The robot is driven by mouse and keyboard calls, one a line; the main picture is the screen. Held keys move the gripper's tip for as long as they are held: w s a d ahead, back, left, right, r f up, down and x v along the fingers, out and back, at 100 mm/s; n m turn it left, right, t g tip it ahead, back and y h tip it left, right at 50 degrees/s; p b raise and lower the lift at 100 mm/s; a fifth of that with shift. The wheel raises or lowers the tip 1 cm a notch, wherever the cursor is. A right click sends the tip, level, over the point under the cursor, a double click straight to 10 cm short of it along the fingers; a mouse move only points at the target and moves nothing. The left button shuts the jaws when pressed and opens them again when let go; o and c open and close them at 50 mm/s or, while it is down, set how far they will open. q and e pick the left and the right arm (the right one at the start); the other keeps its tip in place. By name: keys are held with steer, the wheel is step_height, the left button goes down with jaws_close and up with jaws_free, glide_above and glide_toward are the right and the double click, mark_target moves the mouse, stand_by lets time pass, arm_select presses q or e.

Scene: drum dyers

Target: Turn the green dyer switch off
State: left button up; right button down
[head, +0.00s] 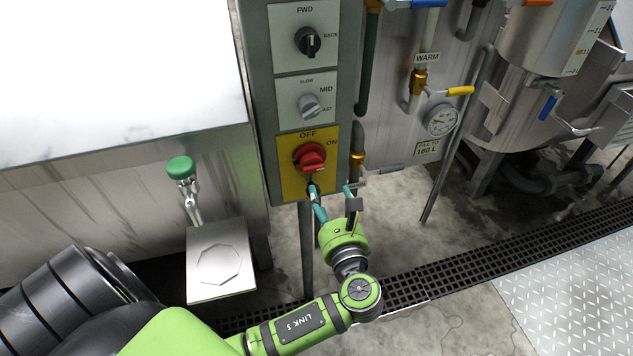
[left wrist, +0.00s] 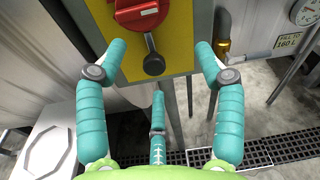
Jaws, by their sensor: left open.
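The red rotary switch (head: 309,158) sits on a yellow plate (head: 290,182) at the bottom of the control panel, with OFF printed above and ON at its upper right. In the left wrist view the red switch (left wrist: 140,12) is at the top edge, and a dark round-ended lever (left wrist: 153,62) points downward below it. My left gripper (head: 331,194) is open, just below and right of the switch. In the left wrist view its teal fingers (left wrist: 162,58) are spread on both sides of the lever, with a third finger below. I cannot tell whether any finger touches it. My right gripper is not in view.
Above are a black FWD/BACK knob (head: 308,41) and a grey speed knob (head: 309,106). Pipes with a yellow valve handle (head: 460,91) and a gauge (head: 440,120) stand right.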

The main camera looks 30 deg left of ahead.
mark_target(315, 172)
arm_select(q)
steer(key=shift+y, duration=0.6)
steer(key=w+a+r, duration=0.1)
steer(key=a, duration=0.1)
steer(key=w+a+r, duration=0.1)
steer(key=a, duration=0.1)
steer(key=w+a+r+p, duration=0.1)
steer(key=a, duration=0.1)
steer(key=shift+w, duration=0.25)
steer(key=shift+s+d, duration=0.1)
steer(key=c, duration=1.1)
